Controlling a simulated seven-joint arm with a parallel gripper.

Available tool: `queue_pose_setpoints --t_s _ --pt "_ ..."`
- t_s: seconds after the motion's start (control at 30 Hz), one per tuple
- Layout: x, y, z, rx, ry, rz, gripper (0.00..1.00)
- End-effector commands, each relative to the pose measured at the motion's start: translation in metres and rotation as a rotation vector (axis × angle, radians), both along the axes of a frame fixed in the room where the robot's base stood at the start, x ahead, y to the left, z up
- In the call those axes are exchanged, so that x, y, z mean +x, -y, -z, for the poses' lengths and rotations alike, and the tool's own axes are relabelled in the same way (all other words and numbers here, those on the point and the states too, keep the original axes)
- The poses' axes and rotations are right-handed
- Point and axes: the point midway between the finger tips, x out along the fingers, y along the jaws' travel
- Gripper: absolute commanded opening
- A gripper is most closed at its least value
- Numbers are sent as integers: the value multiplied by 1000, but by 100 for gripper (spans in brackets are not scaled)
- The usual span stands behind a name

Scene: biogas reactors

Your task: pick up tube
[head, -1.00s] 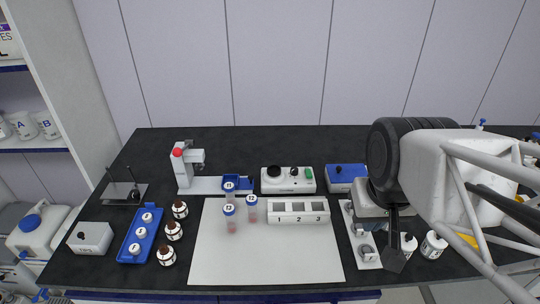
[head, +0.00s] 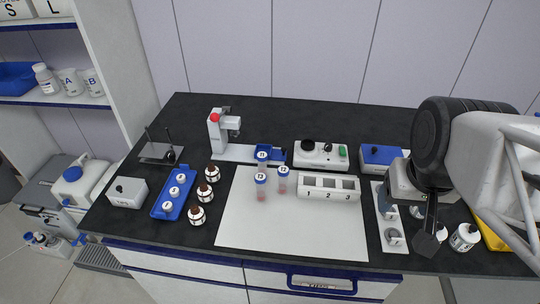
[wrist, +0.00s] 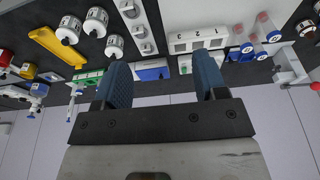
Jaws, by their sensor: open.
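Three tubes with blue caps and pinkish contents stand on the bench. T3 (head: 261,193) and T2 (head: 282,187) are upright over the white mat (head: 290,238). T1 (head: 262,155) is behind them by the blue part of a grey stand. The tubes also show upside down at the right of the wrist view (wrist: 268,25). A white rack (head: 328,187) marked 1, 2, 3 is right of T2, its openings apparently empty. My gripper (wrist: 163,80) is open, with two blue fingers and nothing between them. In the head view it hangs at the right, well apart from the tubes.
A blue tray (head: 175,193) of white-capped items and several brown bottles (head: 206,193) are left of the mat. Behind are a grey stand (head: 219,133), a white device with a knob (head: 320,153) and a blue-topped box (head: 381,156). The front mat is clear.

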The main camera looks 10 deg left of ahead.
Motion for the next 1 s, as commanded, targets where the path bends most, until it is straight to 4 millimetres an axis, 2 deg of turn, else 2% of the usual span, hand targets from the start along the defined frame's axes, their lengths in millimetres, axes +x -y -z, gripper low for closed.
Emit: queue_pose_setpoints --t_s 0.27,0.47,0.77,1.0 --pt "6 -3 0 -3 -5 -28 66" --pt "29 -18 2 -19 -26 -141 66" --pt "88 -65 15 -58 -74 -448 66" --pt "133 -116 36 -89 -112 -712 66"
